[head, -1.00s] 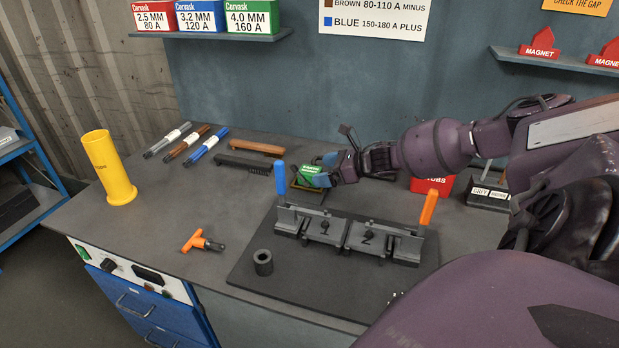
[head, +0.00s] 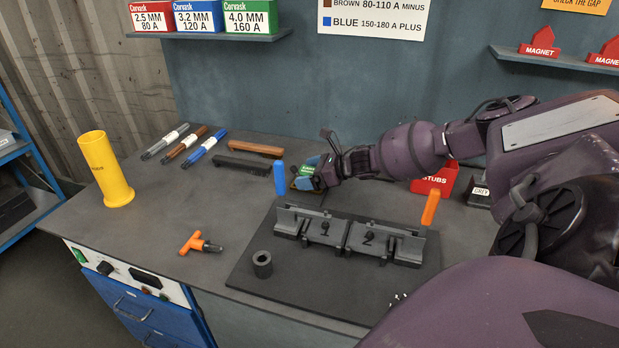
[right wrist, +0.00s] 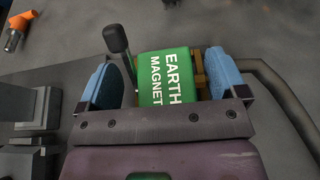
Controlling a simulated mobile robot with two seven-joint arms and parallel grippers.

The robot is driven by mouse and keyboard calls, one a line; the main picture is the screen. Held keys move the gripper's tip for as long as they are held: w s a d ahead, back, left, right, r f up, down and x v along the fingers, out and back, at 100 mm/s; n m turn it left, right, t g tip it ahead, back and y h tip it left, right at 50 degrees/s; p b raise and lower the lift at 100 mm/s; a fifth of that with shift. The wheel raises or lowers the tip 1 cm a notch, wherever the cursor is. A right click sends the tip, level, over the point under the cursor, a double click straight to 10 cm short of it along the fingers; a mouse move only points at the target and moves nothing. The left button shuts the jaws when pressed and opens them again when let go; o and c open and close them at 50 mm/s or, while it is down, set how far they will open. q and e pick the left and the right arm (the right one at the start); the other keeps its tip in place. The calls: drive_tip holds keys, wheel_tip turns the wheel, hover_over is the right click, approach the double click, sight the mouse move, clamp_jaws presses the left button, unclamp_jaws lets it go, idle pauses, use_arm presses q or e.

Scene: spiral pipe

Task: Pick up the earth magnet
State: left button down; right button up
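The earth magnet (head: 306,170) is a green block with white lettering, on the bench behind the clamp fixture. In the right wrist view it reads "EARTH MAGNET" (right wrist: 168,78), with a brass-coloured part on its right and a dark knobbed post (right wrist: 118,42) on its left. My right gripper (head: 318,173) is at the magnet. Its blue pads (right wrist: 164,72) stand apart on either side of the magnet and post, with a visible gap at the left. The gripper partly hides the magnet in the head view. My left gripper is out of view.
A red stubs box (head: 434,180) is to the right. A dark brush (head: 241,164) lies left. A dark cable (right wrist: 285,90) runs beside the magnet.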

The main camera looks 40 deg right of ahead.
drive_tip(key=c, duration=1.2)
drive_tip(key=shift+r, duration=0.1)
drive_tip(key=shift+c, duration=0.9)
